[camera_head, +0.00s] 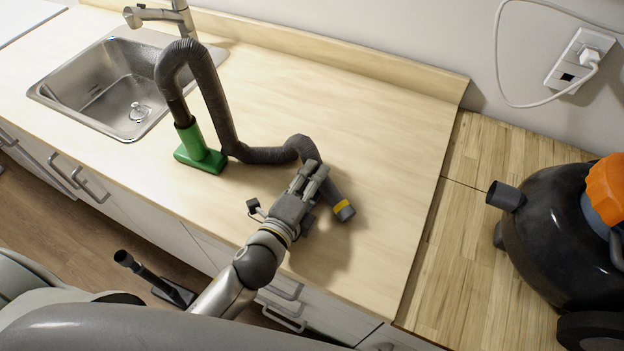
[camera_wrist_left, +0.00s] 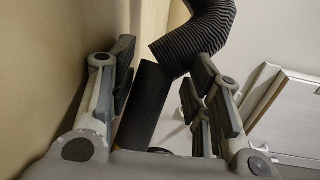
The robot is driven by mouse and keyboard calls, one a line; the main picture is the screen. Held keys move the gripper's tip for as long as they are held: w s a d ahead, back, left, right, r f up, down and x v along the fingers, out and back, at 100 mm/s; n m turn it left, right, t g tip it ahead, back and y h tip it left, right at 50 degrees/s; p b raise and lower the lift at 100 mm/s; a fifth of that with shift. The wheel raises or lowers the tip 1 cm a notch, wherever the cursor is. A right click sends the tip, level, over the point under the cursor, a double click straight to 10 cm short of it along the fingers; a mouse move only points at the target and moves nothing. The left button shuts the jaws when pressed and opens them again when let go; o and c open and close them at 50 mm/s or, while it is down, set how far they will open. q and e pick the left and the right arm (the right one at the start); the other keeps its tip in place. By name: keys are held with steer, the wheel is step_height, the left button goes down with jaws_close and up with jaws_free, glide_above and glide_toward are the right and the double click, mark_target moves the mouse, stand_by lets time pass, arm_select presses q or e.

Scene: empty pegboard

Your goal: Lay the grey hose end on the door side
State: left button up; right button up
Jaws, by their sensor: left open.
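The grey ribbed hose (camera_head: 225,110) arches up from a green nozzle (camera_head: 200,150) on the worktop and runs right towards my left gripper. Its smooth grey end piece with a yellow band (camera_head: 343,208) lies at the gripper, over the worktop's right part. My left gripper (camera_head: 314,170) is open and above the hose end. In the left wrist view the fingers (camera_wrist_left: 165,85) stand apart, with the dark hose end (camera_wrist_left: 146,105) between them and the ribbed hose (camera_wrist_left: 195,38) beyond. I cannot tell whether a finger touches it. My right gripper is not in view.
A steel sink (camera_head: 110,85) with a tap is at the left. A black vacuum body with an orange top (camera_head: 605,190) stands at the right on a separate wooden surface (camera_head: 470,220). A white socket (camera_head: 580,60) is on the wall. The worktop (camera_head: 370,120) behind the gripper is clear.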

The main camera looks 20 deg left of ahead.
arm_select(q)
steer(key=shift+s+f, duration=0.1)
steer(key=shift+f, duration=0.25)
steer(key=shift+r, duration=0.2)
steer(key=shift+r+p, duration=0.4)
steer(key=shift+p, duration=0.05)
steer(key=b+v, duration=0.3)
steer(key=v, duration=0.7)
steer(key=shift+s+a+r, duration=0.1)
steer(key=shift+s+a, duration=0.05)
steer(key=shift+s, duration=0.05)
steer(key=shift+s+a+r, duration=0.15)
steer(key=shift+s+r, duration=0.15)
steer(key=shift+s, duration=0.4)
